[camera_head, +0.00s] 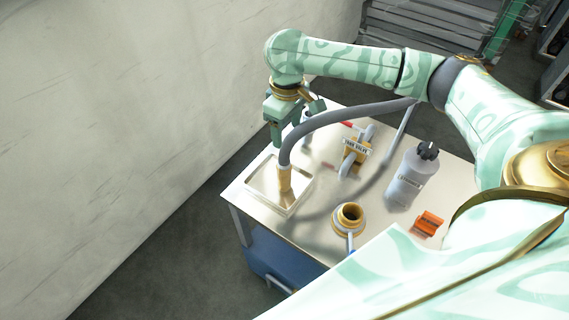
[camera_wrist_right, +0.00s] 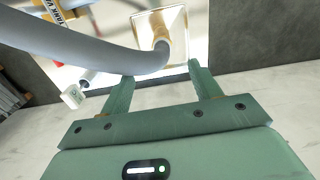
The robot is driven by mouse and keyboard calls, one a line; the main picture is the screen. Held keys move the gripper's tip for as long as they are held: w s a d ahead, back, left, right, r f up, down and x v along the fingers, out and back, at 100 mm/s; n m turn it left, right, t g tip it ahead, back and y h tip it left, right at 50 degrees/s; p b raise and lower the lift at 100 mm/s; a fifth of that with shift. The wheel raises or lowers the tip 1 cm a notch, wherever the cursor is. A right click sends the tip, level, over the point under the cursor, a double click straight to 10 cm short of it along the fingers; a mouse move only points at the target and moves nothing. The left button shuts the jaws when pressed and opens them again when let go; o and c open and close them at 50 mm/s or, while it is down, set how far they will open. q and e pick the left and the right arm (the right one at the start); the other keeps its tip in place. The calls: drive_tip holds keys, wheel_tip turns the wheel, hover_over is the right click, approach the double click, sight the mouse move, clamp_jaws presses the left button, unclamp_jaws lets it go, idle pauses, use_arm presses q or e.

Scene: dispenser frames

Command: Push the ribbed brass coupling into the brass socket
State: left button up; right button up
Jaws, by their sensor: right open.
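The ribbed brass coupling (camera_head: 285,179) is on the end of a thick grey hose (camera_head: 325,117). It points down into a shallow metal tray (camera_head: 268,203); whether it touches the bottom is unclear. The brass socket (camera_head: 350,216) stands on the table to the right of the tray, its round mouth facing up. My right gripper (camera_head: 296,127) is open above the back of the tray, near the hose. In the right wrist view, the hose and coupling (camera_wrist_right: 161,30) lie beyond the open fingertips (camera_wrist_right: 160,73), not gripped. My left gripper is not in view.
A grey bottle with a black cap (camera_head: 411,178) and an orange block (camera_head: 428,223) stand right of the socket. A labelled valve fitting with grey pipes (camera_head: 356,150) stands behind it. The hose arches over the table. A wall (camera_head: 150,120) rises at left.

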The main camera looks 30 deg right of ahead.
sight(284, 159)
drive_tip(key=f+b, duration=0.3)
drive_tip(key=f, duration=0.6)
drive_tip(key=shift+a+f, duration=0.15)
drive_tip(key=shift+a, duration=0.05)
drive_tip(key=shift+f, duration=0.45)
drive_tip(key=f+b, duration=0.2)
drive_tip(key=f, duration=0.2)
drive_tip(key=shift+w+f+b, duration=0.3)
drive_tip(key=shift+f+b, duration=0.1)
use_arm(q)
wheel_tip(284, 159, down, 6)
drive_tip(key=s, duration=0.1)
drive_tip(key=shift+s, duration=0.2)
use_arm(e)
drive_tip(key=shift+r, duration=0.1)
drive_tip(key=c, duration=1.3)
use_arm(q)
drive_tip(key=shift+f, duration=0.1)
use_arm(e)
clamp_jaws()
drive_tip(key=shift+r, duration=0.2)
